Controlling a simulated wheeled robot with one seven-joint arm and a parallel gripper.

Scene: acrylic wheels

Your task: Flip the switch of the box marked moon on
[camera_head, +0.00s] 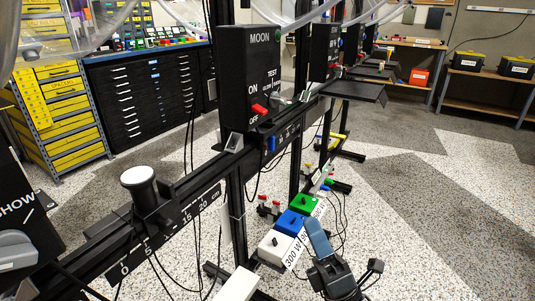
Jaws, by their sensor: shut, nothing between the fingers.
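The black box marked MOON (247,75) is mounted upright on a dark horizontal rail, left of centre in the head view. Its red switch (259,110) sits low on the front face, between the words ON above and OFF below. The switch's exact position is too small to tell. My gripper (314,224) is at the lower right of the box, blue-grey, shut and empty. It is apart from the switch and appears lower in the picture.
White, blue and green boxes (290,222) are below the rail, just left of my gripper. A white-topped knob (138,178) stands on the rail (190,170) at the left. A second black box (325,52) is behind MOON. Open speckled floor (430,220) lies to the right.

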